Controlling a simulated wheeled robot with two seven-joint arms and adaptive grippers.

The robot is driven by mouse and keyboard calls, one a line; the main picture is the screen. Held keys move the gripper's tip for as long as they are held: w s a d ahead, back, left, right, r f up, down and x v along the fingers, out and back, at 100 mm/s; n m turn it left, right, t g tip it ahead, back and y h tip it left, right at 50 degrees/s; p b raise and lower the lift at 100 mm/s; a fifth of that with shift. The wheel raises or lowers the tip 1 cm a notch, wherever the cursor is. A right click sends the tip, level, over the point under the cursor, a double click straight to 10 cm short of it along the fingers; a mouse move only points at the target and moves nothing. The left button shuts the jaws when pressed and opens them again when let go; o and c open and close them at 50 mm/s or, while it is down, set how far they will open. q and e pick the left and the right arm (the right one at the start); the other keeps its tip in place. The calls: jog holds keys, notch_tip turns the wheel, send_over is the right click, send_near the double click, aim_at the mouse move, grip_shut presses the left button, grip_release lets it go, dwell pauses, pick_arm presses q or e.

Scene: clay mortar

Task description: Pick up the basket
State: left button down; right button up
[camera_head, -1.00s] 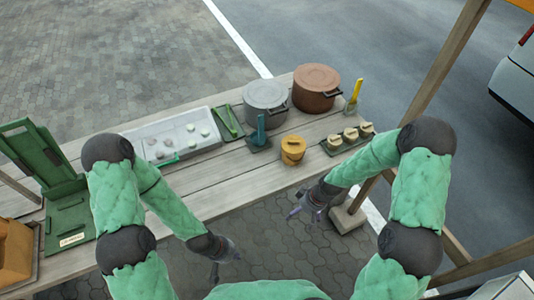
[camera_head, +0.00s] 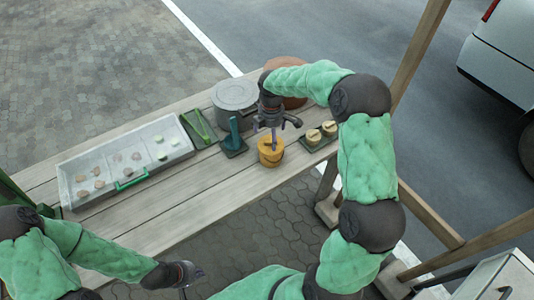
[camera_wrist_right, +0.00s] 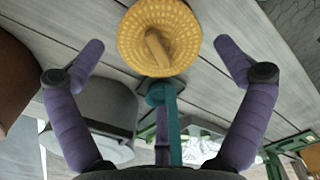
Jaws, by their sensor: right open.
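The basket (camera_head: 270,157) is small, round and yellow. It stands on the wooden table near its front edge; the wrist view shows its woven top with a bar-like handle across it (camera_wrist_right: 155,45). My right gripper (camera_head: 273,132) points down just above the basket and partly hides it in the head view. In the wrist view its two purple fingers are spread wide, with the basket beyond and between them, and nothing is held. My left gripper (camera_head: 188,273) is low, off the front of the table; its jaws are too small to judge.
A grey lidded pot (camera_head: 235,97) and a brown pot (camera_head: 292,102) stand behind the basket. A teal upright tool (camera_head: 233,134) is to its left, a tray with small yellow-topped pots (camera_head: 313,138) to its right. A white partitioned tray (camera_head: 72,195) lies further left.

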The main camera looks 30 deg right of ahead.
aim_at(271, 153)
notch_tip(271, 153, down, 9)
jog(key=shift+r+b, duration=0.1)
jog(key=shift+b, duration=1.1)
jog(key=c, duration=1)
